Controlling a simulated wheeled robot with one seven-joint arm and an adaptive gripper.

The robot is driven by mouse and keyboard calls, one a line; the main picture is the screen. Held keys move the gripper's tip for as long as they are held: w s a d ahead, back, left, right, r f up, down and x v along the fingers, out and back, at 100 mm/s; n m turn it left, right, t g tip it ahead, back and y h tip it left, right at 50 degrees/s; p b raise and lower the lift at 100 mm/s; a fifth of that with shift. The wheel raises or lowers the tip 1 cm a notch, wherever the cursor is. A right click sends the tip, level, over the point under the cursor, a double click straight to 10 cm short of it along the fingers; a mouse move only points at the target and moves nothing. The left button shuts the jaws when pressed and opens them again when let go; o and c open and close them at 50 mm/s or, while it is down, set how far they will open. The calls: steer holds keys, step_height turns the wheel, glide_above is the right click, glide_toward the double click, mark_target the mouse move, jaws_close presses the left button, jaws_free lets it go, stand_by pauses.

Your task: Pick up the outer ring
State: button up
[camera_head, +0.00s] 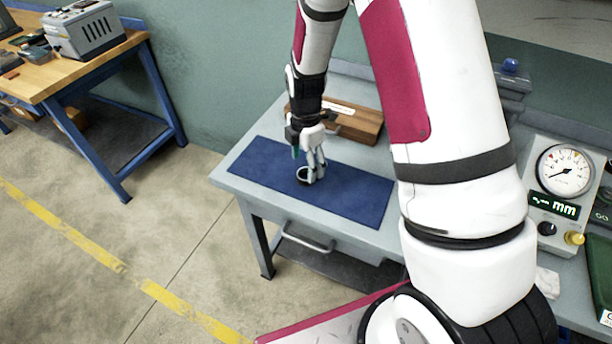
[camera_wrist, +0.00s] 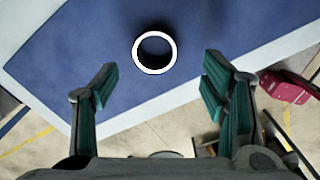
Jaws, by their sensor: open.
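The outer ring (camera_wrist: 139,64) is a small white-rimmed ring with a dark inner wall, lying flat on the blue mat (camera_wrist: 75,50). In the head view the ring (camera_head: 302,175) sits on the mat (camera_head: 262,165) at my gripper's tips, partly covered by a finger. My gripper (camera_head: 309,170) points down close over it. In the wrist view my gripper (camera_wrist: 157,88) is open, with its green finger pads wide apart and nothing between them. The ring shows above the gap between the pads, apart from both fingers.
A wooden block (camera_head: 358,122) stands behind the mat on the grey workbench (camera_head: 240,188). A dial gauge box (camera_head: 553,190) stands at the right. A wooden-topped table (camera_head: 40,82) with a grey device is at the far left. The mat around the ring is clear.

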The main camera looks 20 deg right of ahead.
mark_target(306, 171)
steer(key=shift+w+d+f+p, duration=0.1)
steer(key=shift+w+f+p, duration=0.15)
steer(key=shift+f, duration=0.95)
steer(key=shift+w+d+f+p, duration=0.1)
steer(key=shift+f+p, duration=0.1)
steer(key=shift+f, duration=1)
steer(key=c, duration=1.3)
